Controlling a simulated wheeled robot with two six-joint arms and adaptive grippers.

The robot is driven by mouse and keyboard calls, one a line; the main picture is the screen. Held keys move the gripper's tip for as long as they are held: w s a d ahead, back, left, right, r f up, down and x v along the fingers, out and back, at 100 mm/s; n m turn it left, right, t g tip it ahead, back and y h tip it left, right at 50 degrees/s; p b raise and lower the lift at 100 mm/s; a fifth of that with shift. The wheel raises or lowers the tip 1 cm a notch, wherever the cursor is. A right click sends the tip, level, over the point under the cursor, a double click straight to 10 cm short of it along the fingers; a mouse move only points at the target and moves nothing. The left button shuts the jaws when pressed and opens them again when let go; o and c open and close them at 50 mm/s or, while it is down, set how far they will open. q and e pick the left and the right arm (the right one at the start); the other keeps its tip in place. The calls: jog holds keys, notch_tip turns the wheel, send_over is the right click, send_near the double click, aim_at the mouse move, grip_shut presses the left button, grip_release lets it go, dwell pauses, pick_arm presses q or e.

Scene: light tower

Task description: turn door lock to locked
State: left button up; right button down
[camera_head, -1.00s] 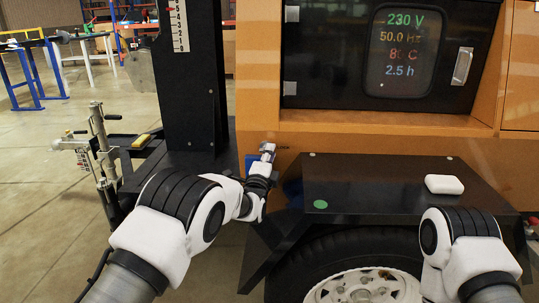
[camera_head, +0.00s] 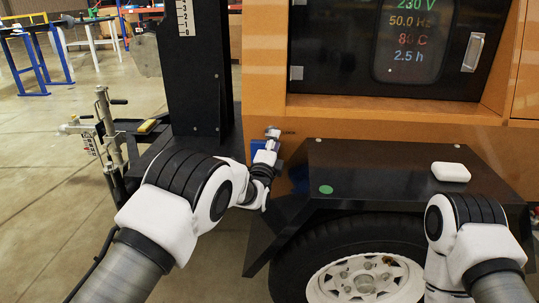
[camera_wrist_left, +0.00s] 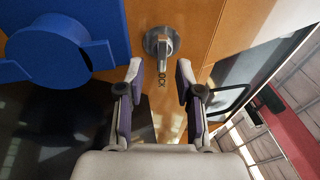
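The door lock (camera_wrist_left: 161,43) is a grey round metal plate with a short lever on the orange panel, in the upper middle of the left wrist view. Its lever points toward my gripper, with small dark lettering below it. In the head view the lock (camera_head: 272,132) is a small grey shape just beyond my left gripper (camera_head: 268,147). In the left wrist view my left gripper (camera_wrist_left: 159,72) is open and empty, its two fingertips apart and the lever's end just ahead between them. I see no contact.
A blue panel with a round blue knob (camera_wrist_left: 48,50) stands close left of the lock. The black fender (camera_head: 390,170) with a white block (camera_head: 451,172) lies right of my gripper, above the wheel (camera_head: 365,278). A black mast (camera_head: 195,80) rises at left.

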pick_arm(q)
jog(key=v, duration=1.1)
jog(key=s+a+f+n+g+y, duration=0.1)
jog(key=s+a+f+n+g, duration=0.15)
jog(key=s+a+f, duration=0.45)
jog(key=s+a+f+n+g+y, duration=0.2)
jog(key=s+a+f+g, duration=0.1)
jog(key=f, duration=0.8)
jog(key=s+a+f+n+g+y, duration=0.1)
jog(key=s+a+f+n+g, duration=0.15)
jog(key=s+a+f, duration=0.5)
jog(key=s+a+f+n+g, duration=0.1)
jog(key=s+f+n+g, duration=0.2)
jog(key=s+f, duration=0.35)
jog(key=s+a+f+n+g, duration=0.15)
jog(key=s+f+g, duration=0.25)
jog(key=s, duration=0.5)
jog(key=s+d+n+g, duration=0.2)
jog(key=s+n+g, duration=0.3)
jog(key=s+n, duration=0.65)
notch_tip(320, 180, up, 33)
jog(key=s+m+p, duration=0.2)
jog(key=p, duration=3)
jog(key=shift+s+f, duration=0.2)
jog(key=shift+s, duration=0.05)
